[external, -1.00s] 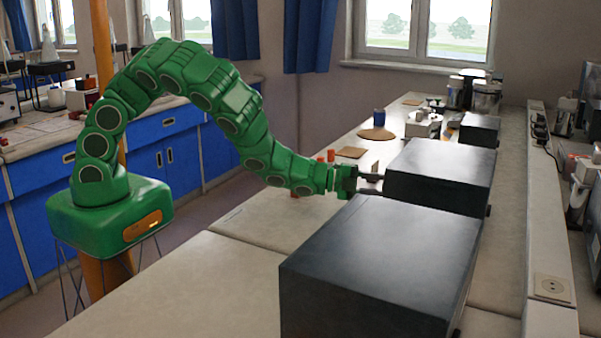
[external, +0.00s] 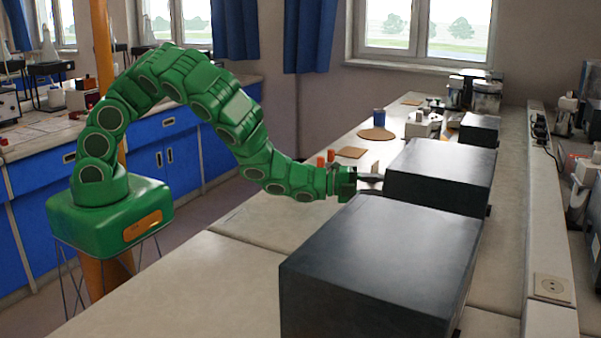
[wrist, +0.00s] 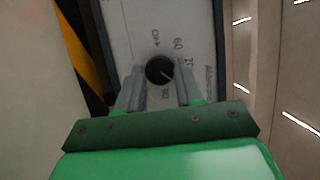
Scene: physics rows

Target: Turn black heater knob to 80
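The black heater knob (wrist: 159,70) sits on a pale panel with printed marks around it, among them what looks like 60 and 70. A thin light pointer line on the knob aims to the lower right in the wrist view. My gripper (wrist: 160,77) has one finger on each side of the knob, with narrow gaps visible, so it looks open around it. Whether a finger touches the knob I cannot tell. In the external view my gripper (external: 372,181) is at the left face of the farther dark box (external: 442,165), and the knob is hidden there.
A nearer dark box (external: 385,260) stands in front of the gripper on the pale bench. Red-orange items (external: 321,162), a brown mat (external: 377,134) and a blue cup (external: 379,117) lie beyond my wrist. The bench to the front left is clear.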

